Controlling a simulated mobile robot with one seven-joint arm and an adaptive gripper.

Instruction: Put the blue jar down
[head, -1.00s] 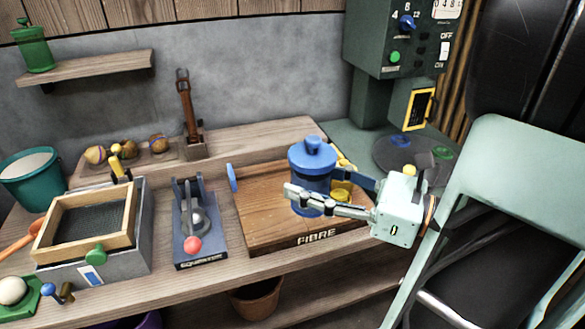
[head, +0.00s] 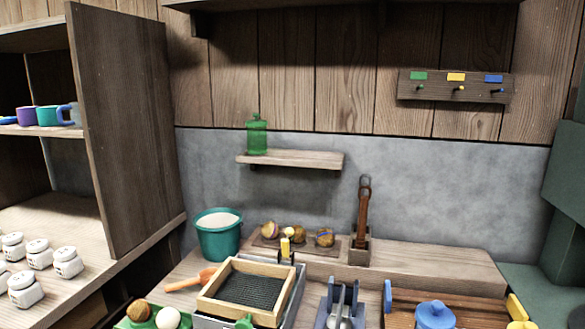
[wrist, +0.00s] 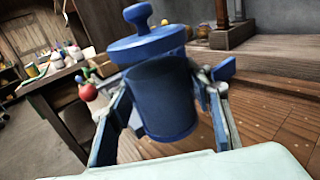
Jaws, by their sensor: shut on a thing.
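The blue jar (wrist: 160,98), with its knobbed lid on, is held between the two fingers of my gripper (wrist: 163,110) in the wrist view. The fingers press on opposite sides of its body. The jar is over the brown wooden board (wrist: 280,120); I cannot tell whether its base touches the board. In the head view only the blue lid (head: 436,314) shows, at the bottom edge in front of the board (head: 402,300). My gripper is outside the head view.
A small shelf (head: 315,160) holds a green jar (head: 257,137), with bare wood to its right. A peg rack (head: 430,90) has green, yellow and blue labels. A teal bucket (head: 218,238), a framed sieve (head: 245,295) and a strap stand (head: 360,250) crowd the bench.

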